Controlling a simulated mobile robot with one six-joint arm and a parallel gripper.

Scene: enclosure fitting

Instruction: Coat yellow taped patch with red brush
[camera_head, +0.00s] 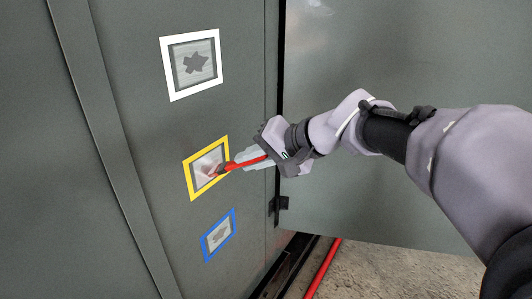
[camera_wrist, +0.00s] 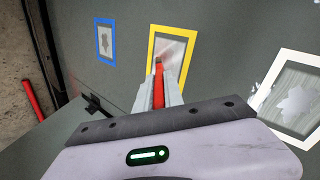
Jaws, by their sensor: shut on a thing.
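The yellow taped patch (camera_head: 192,180) is the middle of three framed patches on the grey enclosure wall. Its inside looks pale with a whitish and reddish smear. It also shows in the wrist view (camera_wrist: 153,40). My gripper (camera_head: 245,162) is shut on the red brush (camera_head: 247,163), whose handle shows between the fingers in the wrist view (camera_wrist: 158,88). The brush's dark tip is at the lower right of the yellow frame and appears to touch the patch. The exact contact is hidden by the angle.
A white taped patch (camera_head: 167,71) with a dark blotch is above, and a blue taped patch (camera_head: 205,246) is below. A grey door panel (camera_head: 400,210) stands on the right behind my arm. A red bar (camera_head: 322,269) lies on the rough floor.

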